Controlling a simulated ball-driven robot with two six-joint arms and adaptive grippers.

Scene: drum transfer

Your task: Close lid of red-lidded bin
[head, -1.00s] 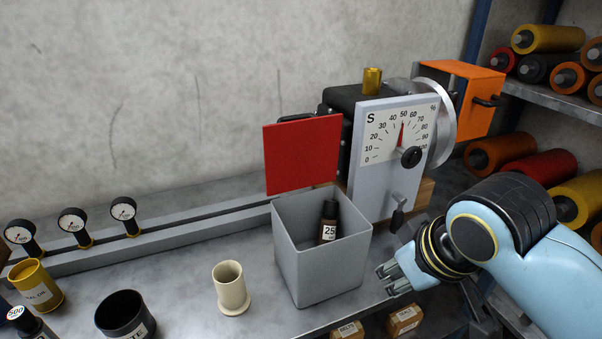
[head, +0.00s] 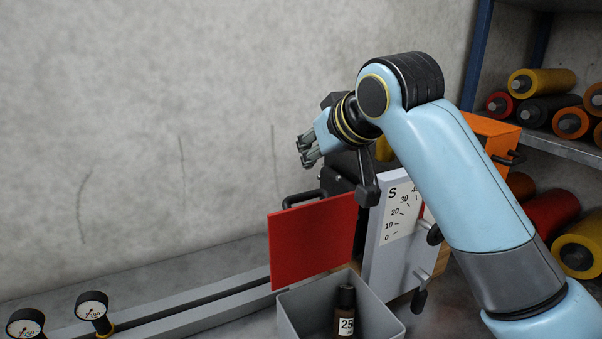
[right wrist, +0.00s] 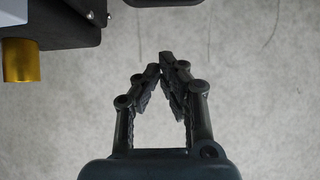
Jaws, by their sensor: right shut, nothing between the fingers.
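The grey bin (head: 297,313) stands at the bottom middle of the head view with a dark bottle (head: 346,312) labelled 25 inside. Its red lid (head: 312,240) stands upright at the bin's back edge, so the bin is open. A black handle (head: 303,199) shows at the lid's top edge, behind it. My right gripper (head: 306,149) is shut and empty, above and behind the lid, apart from it. In the right wrist view its fingers (right wrist: 162,85) meet at the tips before the grey wall. My left gripper is not in view.
A machine with a dial panel (head: 400,225) stands right of the lid, partly hidden by my right arm. Its brass cap shows in the right wrist view (right wrist: 20,62). Gauges (head: 92,306) on a rail are at lower left. Shelved rollers (head: 545,83) are at right. Space left of the lid is free.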

